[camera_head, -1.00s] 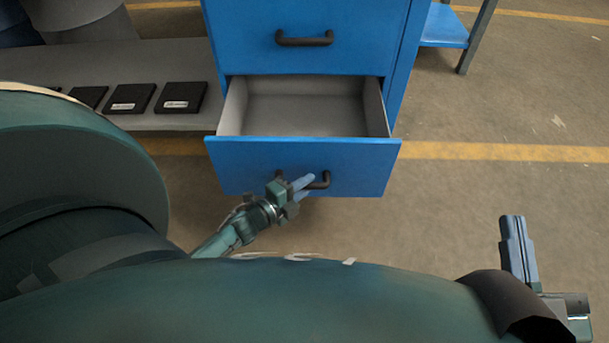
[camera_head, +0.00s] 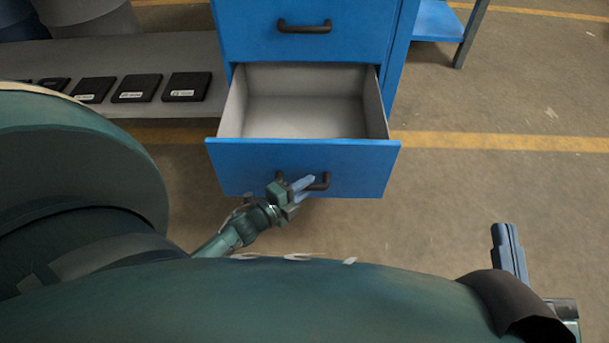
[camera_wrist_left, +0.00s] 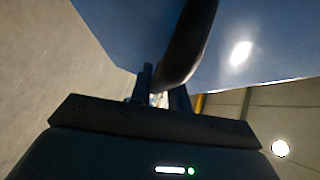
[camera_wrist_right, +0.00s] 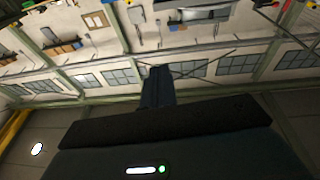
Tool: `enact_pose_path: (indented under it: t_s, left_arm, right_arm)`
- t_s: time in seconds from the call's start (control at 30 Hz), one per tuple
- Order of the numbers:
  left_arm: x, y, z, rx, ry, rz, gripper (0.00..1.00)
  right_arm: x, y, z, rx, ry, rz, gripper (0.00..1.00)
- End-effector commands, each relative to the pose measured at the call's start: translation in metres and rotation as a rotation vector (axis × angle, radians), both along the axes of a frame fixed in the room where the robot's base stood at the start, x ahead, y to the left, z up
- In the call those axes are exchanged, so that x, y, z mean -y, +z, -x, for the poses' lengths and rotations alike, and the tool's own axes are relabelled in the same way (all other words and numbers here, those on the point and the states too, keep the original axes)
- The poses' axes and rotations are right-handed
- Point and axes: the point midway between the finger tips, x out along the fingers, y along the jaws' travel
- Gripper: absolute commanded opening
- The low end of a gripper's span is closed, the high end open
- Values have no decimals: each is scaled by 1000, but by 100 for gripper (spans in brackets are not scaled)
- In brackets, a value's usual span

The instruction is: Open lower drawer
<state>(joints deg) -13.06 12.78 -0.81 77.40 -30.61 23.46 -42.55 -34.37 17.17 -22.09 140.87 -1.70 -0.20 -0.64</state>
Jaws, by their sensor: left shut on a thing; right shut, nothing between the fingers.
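The lower drawer (camera_head: 302,168) of the blue cabinet is pulled out, and its empty grey inside (camera_head: 305,110) shows in the head view. My left gripper (camera_head: 304,187) is shut on the dark handle (camera_head: 322,181) on the drawer's front. In the left wrist view the handle (camera_wrist_left: 188,45) runs between the two fingers (camera_wrist_left: 162,95), with the blue drawer front behind it. My right gripper (camera_head: 509,252) is shut and empty at the lower right, away from the cabinet. Its closed fingers show in the right wrist view (camera_wrist_right: 157,88).
The upper drawer (camera_head: 250,30) with its own handle (camera_head: 304,27) is closed above. A grey shelf (camera_head: 200,55) with several black boxes (camera_head: 136,88) stands to the left. A blue-shelved stand (camera_head: 440,22) is at the upper right. The floor right of the drawer is clear.

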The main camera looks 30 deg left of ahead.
Motion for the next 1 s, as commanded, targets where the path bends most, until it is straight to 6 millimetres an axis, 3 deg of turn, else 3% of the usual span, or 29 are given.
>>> enact_pose_path:
  t_s: [0.07, 0.1, 0.33, 0.67, 0.87, 1.0]
  left_arm:
    - [-1, 0, 0, -1, 2, -1, 0]
    - [-1, 0, 0, -1, 2, -1, 21]
    - [-1, 0, 0, -1, 1, 0, 40]
    - [-2, 1, 6, -1, 1, 1, 40]
    - [-10, 8, 39, -5, 3, 1, 40]
    - [-18, 12, 71, -5, 3, 1, 40]
  right_arm:
    - [0, 0, 0, 1, 0, 0, 0]
    - [0, 0, 0, 2, 0, 1, 0]
    - [1, 1, -1, 6, 1, 4, 0]
    - [1, 6, 0, 13, 4, 10, 0]
    - [2, 15, -1, 28, -5, 33, 0]
    - [3, 10, 0, 10, -19, 61, 0]
